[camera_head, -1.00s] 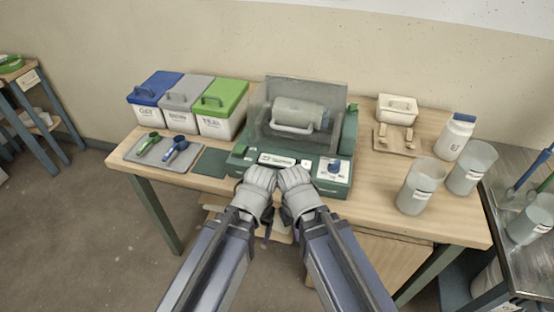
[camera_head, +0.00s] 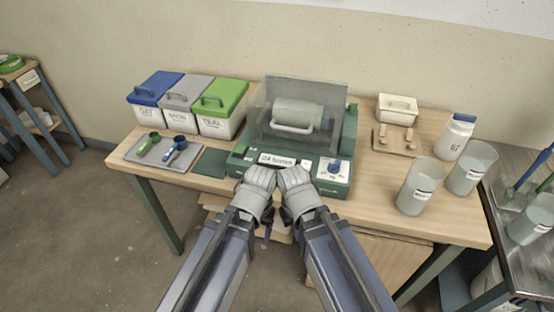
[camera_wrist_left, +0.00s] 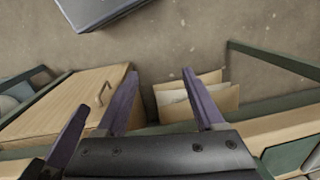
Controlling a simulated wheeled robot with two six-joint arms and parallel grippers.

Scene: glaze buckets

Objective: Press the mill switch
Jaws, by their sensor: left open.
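The mill (camera_head: 334,190) is a green machine at the table's front middle, with a pale drum (camera_head: 298,113) behind a clear guard. Its front carries a small display strip, a green block (camera_head: 240,150) at the left and a white panel with a blue knob (camera_head: 337,166) at the right. I cannot tell which of these is the switch. My left gripper (camera_head: 266,228) hangs below the table's front edge, apart from the mill; its fingers stand open and empty in the left wrist view (camera_wrist_left: 160,75). My right gripper (camera_head: 290,222) is beside it, its fingers mostly hidden by the wrist.
Blue, grey and green lidded bins (camera_head: 220,104) stand at the back left, behind a tray (camera_head: 186,163) with two scoops. Clear beakers (camera_head: 420,188) and a white jar (camera_head: 455,137) stand at the right. A cabinet (camera_wrist_left: 75,95) and folders (camera_wrist_left: 195,98) are below the table.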

